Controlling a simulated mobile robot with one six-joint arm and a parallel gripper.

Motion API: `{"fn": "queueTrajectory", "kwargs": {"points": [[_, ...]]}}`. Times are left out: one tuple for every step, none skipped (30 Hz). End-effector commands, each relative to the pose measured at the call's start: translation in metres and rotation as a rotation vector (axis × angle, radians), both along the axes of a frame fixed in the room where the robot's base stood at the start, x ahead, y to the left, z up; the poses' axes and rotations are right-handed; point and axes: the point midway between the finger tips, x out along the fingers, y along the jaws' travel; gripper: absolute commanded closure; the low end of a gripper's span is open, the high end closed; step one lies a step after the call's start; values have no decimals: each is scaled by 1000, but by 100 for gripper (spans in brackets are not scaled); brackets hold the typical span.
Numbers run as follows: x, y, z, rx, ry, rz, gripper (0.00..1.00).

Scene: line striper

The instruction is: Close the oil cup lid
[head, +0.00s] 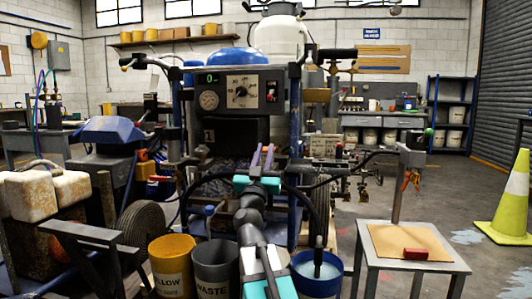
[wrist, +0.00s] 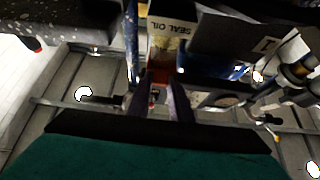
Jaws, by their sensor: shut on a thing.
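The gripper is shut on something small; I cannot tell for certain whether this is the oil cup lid. The oil cup and its lid cannot be made out in either view. A container marked SEAL OIL (wrist: 170,36) is just beyond the fingertips.
The control panel (head: 240,92) stands above the gripper. A yellow bucket (head: 172,268), a grey waste bucket (head: 216,268) and a blue bucket (head: 318,275) stand below. A cone (head: 508,205) stands beyond; floor between is open.

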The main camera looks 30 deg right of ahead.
Motion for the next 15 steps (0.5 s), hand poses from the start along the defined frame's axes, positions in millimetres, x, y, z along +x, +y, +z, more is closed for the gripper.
{"fn": "queueTrajectory", "kwargs": {"points": [[1, -7, -3, 8, 1, -6, 100], [1, -6, -3, 8, 1, -6, 100], [2, -6, -3, 8, 1, -5, 100], [2, -5, -3, 8, 1, -5, 100], [2, -5, -3, 8, 0, -5, 100], [2, -5, -3, 8, 1, -4, 100], [2, -4, -3, 8, 1, -4, 100], [2, -4, -3, 8, 1, -4, 100], [2, -3, -3, 7, 1, -3, 78], [2, -3, -3, 7, 1, -3, 73], [2, -3, -3, 7, 2, -2, 68], [3, -2, -3, 8, 2, -1, 62], [3, -2, -3, 8, 2, -1, 62], [3, -1, -4, 7, 3, 1, 62], [3, 0, -4, 7, 4, 2, 62]]}}
